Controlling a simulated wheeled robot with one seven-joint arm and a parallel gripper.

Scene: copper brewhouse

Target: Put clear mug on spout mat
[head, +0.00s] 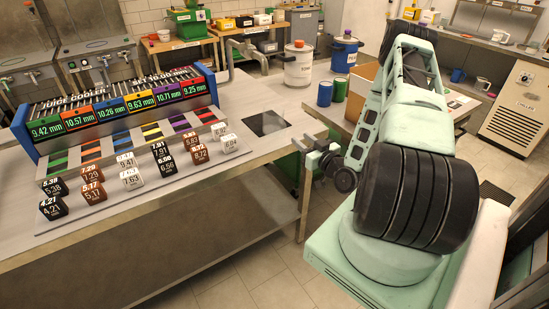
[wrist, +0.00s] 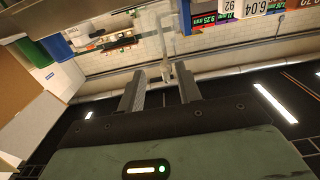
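A dark square mat (head: 267,123), which looks like the spout mat, lies bare on the metal table, in front of a curved steel spout (head: 246,50). A pale, greyish mug (head: 482,85) stands on the far right counter; it may be the clear mug, but it is too small to be sure. A white mug (head: 500,36) stands on a shelf above it. My gripper (head: 309,149) is near the table's right edge, right of the mat. In the wrist view its fingers (wrist: 162,90) are apart, with nothing held between them.
Numbered blocks (head: 130,179) and the juice cooler rack (head: 125,110) fill the table's left. A white canister (head: 298,64) stands behind. Floor shows between table and right counter.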

